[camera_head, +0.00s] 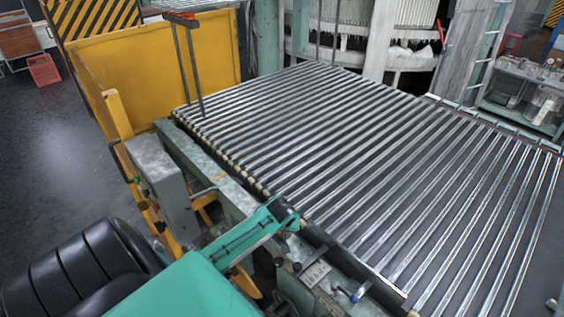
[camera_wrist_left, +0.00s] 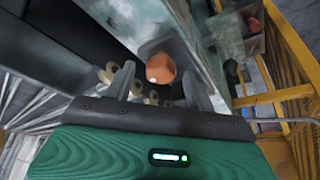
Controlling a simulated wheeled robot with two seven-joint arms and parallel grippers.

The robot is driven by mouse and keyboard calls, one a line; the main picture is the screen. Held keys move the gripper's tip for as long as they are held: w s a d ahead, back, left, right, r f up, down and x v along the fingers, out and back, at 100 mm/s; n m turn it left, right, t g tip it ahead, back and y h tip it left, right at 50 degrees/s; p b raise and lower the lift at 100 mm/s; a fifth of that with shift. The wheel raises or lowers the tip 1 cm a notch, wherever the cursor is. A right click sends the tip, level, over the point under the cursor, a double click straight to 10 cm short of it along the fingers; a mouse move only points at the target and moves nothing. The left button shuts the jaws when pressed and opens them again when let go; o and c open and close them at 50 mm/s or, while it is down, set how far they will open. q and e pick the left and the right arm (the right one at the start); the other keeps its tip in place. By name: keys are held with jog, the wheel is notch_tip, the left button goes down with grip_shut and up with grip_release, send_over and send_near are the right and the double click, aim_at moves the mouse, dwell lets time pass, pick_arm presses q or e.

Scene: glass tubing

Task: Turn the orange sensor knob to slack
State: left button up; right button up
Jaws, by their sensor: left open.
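The orange sensor knob (camera_wrist_left: 160,68) shows in the left wrist view as a rounded orange cap against a grey-green plate. My left gripper (camera_wrist_left: 159,86) is open, with one grey finger on each side of the knob in that view. I cannot tell whether either finger touches it. In the head view my teal left arm (camera_head: 185,290) reaches in from the lower left towards the near edge of the roller bed. I cannot make out the knob or its setting there. My right gripper is in neither view.
The roller bed (camera_head: 380,165) of shiny metal bars fills the middle and right. A grey control box (camera_head: 160,190) stands beside the yellow panel (camera_head: 165,70) at left. A blue knob (camera_head: 356,296) sits on the near rail. Floor at far left (camera_head: 40,150) is clear.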

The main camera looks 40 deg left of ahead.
pick_arm(q)
jog(key=shift+f, duration=0.15)
jog(key=c, duration=1)
jog(key=shift+o, duration=0.2)
